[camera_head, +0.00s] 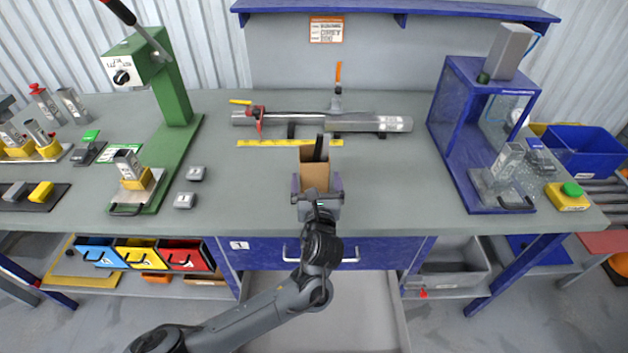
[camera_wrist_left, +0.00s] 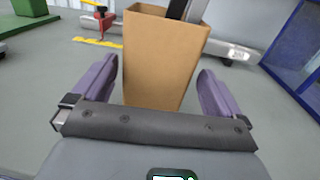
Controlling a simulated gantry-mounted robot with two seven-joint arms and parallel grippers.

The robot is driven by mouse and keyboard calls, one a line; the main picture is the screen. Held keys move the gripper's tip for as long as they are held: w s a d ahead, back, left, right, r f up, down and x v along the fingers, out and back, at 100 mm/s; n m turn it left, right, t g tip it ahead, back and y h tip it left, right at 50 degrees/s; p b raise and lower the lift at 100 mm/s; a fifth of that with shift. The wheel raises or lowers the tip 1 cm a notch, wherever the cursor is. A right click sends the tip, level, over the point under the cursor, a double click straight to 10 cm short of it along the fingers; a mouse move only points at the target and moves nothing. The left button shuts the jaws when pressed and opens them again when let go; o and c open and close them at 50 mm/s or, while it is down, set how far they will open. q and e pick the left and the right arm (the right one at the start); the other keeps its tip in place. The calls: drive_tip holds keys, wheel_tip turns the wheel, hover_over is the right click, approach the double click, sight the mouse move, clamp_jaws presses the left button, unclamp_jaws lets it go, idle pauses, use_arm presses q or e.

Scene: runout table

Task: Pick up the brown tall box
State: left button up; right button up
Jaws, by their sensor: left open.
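The brown tall box (camera_head: 314,176) stands upright on the grey-green table near its front middle. It is open at the top and a dark item sticks up out of it. My left gripper (camera_head: 317,184) is at the near side of the box with its purple fingers spread. In the left wrist view the box (camera_wrist_left: 160,62) stands ahead, between the two open fingers, with a visible gap on each side at their tips. The left gripper (camera_wrist_left: 160,92) also shows there and holds nothing. My right gripper is not in view.
Behind the box lie a yellow ruler (camera_head: 285,143) and a metal tube (camera_head: 350,122) with a red clamp (camera_head: 259,118). A green press (camera_head: 172,90) stands left, a blue frame (camera_head: 455,120) right. Two small grey blocks (camera_head: 185,200) lie left of the box. The table beside the box is clear.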

sight(315, 182)
use_arm(q)
drive_tip(key=shift+w+a+f+b, duration=0.15)
drive_tip(key=shift+w+b, duration=0.15)
drive_tip(key=shift+w, duration=0.65)
drive_tip(key=shift+w+a+f+b, duration=0.1)
drive_tip(key=shift+w+b, duration=0.2)
drive_tip(key=shift+w, duration=0.6)
drive_tip(key=c, duration=0.9)
drive_tip(key=shift+r, duration=0.2)
drive_tip(key=shift+r+p, duration=0.65)
drive_tip(key=shift+r, duration=0.7)
drive_tip(key=s+d+r+p, duration=0.1)
drive_tip(key=s+d+r, duration=0.1)
drive_tip(key=d, duration=0.1)
drive_tip(key=s+d+r+p, duration=0.1)
drive_tip(key=s+d+r, duration=0.1)
drive_tip(key=d+r, duration=0.1)
drive_tip(key=s+d+r+p, duration=0.1)
drive_tip(key=s+d+r, duration=0.1)
drive_tip(key=d+r, duration=0.1)
drive_tip(key=shift+d, duration=0.5)
drive_tip(key=shift+a, duration=0.15)
